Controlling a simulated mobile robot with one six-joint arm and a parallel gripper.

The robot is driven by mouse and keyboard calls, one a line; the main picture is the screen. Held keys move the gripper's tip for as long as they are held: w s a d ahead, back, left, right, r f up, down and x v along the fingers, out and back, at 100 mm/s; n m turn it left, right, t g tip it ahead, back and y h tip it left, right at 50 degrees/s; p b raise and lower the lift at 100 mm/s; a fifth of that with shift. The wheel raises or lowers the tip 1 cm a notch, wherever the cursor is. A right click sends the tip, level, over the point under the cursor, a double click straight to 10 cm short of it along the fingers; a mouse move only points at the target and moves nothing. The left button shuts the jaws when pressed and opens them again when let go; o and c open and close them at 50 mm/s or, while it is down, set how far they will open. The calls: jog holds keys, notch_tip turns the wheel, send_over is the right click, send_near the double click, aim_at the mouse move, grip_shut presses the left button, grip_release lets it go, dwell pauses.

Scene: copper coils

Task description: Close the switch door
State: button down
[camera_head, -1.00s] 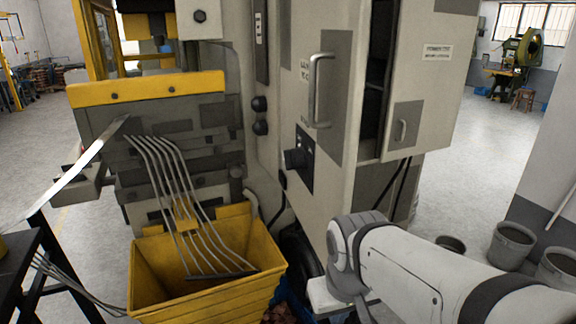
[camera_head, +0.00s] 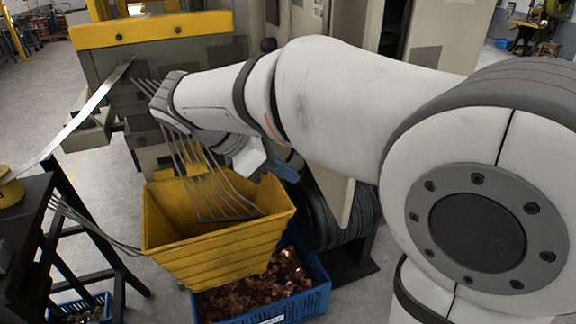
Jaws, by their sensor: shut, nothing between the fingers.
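The switch door (camera_head: 460,30) is a pale grey panel at the top right of the head view. A dark gap between it and the grey cabinet (camera_head: 345,22) shows that it stands open. The picture's top edge cuts off its upper part, and my arm hides its lower part and handle.
A yellow bin (camera_head: 215,250) with bent metal rods (camera_head: 205,180) stands below my wrist. A blue crate (camera_head: 310,300) of copper pieces sits beside it, with a dark coil (camera_head: 345,215) to the right. A black table (camera_head: 25,225) is at the left.

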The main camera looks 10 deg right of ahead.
aim_at(343, 192)
jog(key=x, duration=0.3)
jog(key=d+r+x, duration=0.1)
jog(key=x, duration=0.5)
jog(key=shift+w+d+r, duration=0.1)
jog(key=shift+d+r, duration=0.05)
jog(key=shift+d, duration=0.05)
jog(key=shift+w+d, duration=0.1)
jog(key=shift+d, duration=0.5)
jog(key=shift+d, duration=0.1)
